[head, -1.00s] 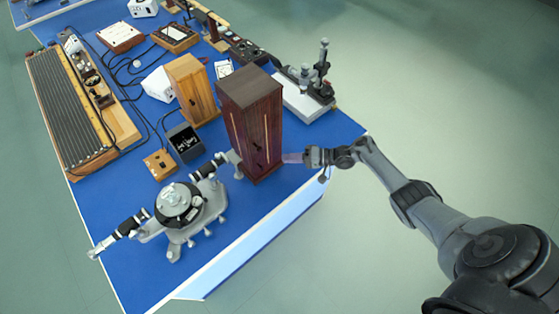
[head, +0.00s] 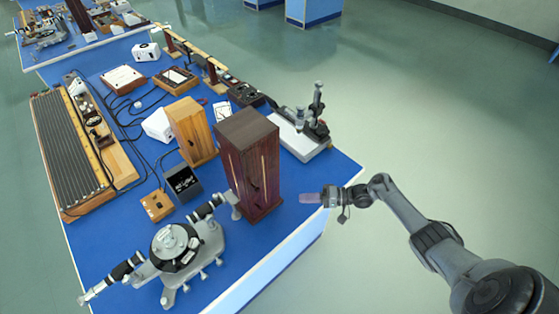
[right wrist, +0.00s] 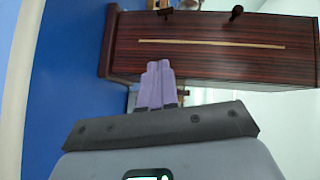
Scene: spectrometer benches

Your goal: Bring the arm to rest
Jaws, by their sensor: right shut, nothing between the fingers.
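My right gripper (head: 310,198) is at the right edge of the blue-topped bench in the head view, to the right of a tall dark wooden cabinet and apart from it. In the right wrist view its two purple fingers (right wrist: 157,85) are together, with nothing between them. The dark cabinet (head: 252,165) stands upright on the bench and appears sideways in the right wrist view (right wrist: 215,48). My right arm (head: 415,225) reaches in from the lower right. My left gripper is not in any view.
The blue bench (head: 285,228) carries a spectrometer (head: 175,248) at the front, a lighter wooden cabinet (head: 192,130), a microscope-like stand (head: 310,125) and a long ribbed wooden instrument (head: 75,150). Open floor (head: 440,130) lies to the right of the bench.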

